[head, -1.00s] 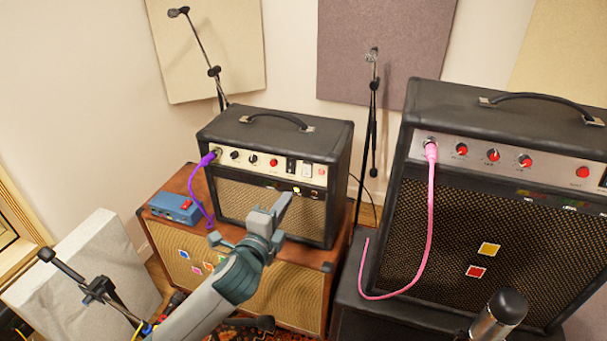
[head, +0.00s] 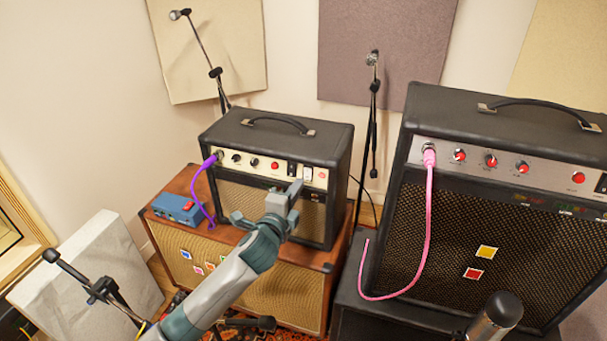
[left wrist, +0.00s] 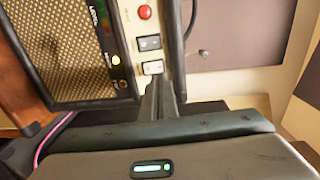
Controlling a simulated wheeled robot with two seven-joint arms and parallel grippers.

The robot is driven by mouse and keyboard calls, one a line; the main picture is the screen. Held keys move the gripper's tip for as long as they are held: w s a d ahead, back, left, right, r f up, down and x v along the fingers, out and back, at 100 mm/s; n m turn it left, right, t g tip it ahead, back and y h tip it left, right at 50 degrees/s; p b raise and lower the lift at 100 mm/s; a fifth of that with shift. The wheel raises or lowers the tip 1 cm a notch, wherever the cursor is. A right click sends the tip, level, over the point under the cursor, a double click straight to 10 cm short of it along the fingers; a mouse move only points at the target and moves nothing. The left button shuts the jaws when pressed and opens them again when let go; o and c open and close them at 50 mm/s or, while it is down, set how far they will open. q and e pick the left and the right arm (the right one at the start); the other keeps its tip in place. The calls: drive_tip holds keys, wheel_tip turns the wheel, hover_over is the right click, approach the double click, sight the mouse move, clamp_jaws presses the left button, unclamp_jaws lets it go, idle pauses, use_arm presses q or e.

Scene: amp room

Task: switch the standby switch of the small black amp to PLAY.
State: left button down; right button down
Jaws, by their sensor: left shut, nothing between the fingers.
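The small black amp (head: 320,147) stands on a brown cabinet, with a pale control panel along the top of its front. Near the panel's right end are a black rocker switch (head: 291,168) and a white one (head: 308,173). In the left wrist view the black switch (left wrist: 150,43) and white switch (left wrist: 153,67) sit side by side; their labels are too small to read. My left gripper (head: 296,187) is shut and empty, fingertips just below the panel. In the wrist view its fingertips (left wrist: 160,82) are close to the white switch; contact is unclear. My right gripper is out of view.
A purple cable (head: 198,188) plugs into the small amp's left end. A blue pedal (head: 178,208) sits on the brown cabinet (head: 300,295). A larger amp (head: 490,230) with a pink cable stands right. A microphone stand (head: 370,135) rises between the amps.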

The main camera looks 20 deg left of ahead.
sight(307, 170)
use_arm(q)
drive_tip(key=shift+w+d+f+p, duration=0.15)
drive_tip(key=shift+w+p, duration=0.25)
drive_tip(key=shift+w, duration=1)
drive_tip(key=shift+w+a+f+p, duration=0.1)
drive_tip(key=shift+w+p, duration=0.3)
drive_tip(key=shift+w, duration=1)
drive_tip(key=shift+w+r, duration=0.15)
